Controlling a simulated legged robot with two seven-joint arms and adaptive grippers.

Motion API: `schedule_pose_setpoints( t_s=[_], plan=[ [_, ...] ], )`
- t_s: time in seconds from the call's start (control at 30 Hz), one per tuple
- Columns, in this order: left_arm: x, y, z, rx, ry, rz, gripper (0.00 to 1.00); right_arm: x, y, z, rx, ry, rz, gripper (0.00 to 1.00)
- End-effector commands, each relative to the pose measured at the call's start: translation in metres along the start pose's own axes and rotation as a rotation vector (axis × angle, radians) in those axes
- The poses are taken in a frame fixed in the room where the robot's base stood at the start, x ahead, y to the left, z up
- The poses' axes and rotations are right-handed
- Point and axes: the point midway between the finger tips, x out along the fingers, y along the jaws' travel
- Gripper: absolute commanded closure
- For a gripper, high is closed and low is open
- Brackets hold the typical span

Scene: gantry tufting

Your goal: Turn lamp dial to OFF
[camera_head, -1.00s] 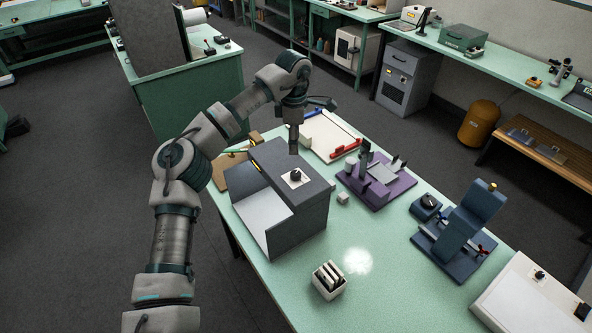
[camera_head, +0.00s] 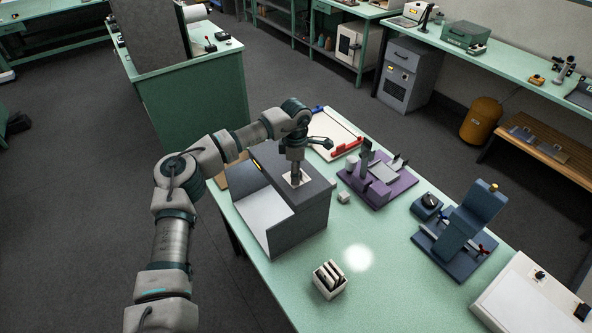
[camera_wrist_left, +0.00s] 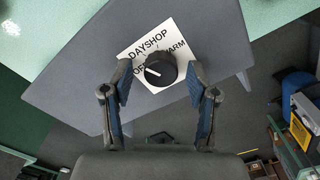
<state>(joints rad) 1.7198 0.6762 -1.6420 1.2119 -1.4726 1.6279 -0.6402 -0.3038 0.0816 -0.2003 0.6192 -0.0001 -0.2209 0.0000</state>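The lamp dial (camera_wrist_left: 161,70) is a round black knob with a white mark on its left side in the left wrist view. The label is on top of the dark grey lamp box (camera_head: 304,220). My left gripper (camera_wrist_left: 160,78) is open, with one finger on each side of the knob and gaps showing between. In the head view my left gripper (camera_head: 295,181) points down over the label and hides the dial. My right gripper is out of view.
A purple fixture (camera_head: 378,183) and a small grey cube (camera_head: 343,197) stand right of the box. A white holder with dark slats (camera_head: 329,280) is nearer, and a blue fixture (camera_head: 465,235) is farther right. The green tabletop (camera_head: 385,275) between them is clear.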

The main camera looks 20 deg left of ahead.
Motion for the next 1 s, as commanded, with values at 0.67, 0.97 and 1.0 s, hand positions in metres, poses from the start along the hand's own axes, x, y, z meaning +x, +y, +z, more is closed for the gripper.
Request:
schedule_pose_setpoints(
  t_s=[0.67,0.97,1.0],
  plan=[
    [-0.0011,0.0008,-0.0001,-0.092,0.0,0.001,1.0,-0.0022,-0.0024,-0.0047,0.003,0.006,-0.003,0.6],
    [-0.0014,0.0004,0.0,-0.328,0.0,0.002,1.0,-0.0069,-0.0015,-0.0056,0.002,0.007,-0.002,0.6],
    [-0.0015,0.0004,0.0001,-0.365,-0.001,0.002,1.0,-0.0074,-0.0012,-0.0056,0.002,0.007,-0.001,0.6]
  ],
)
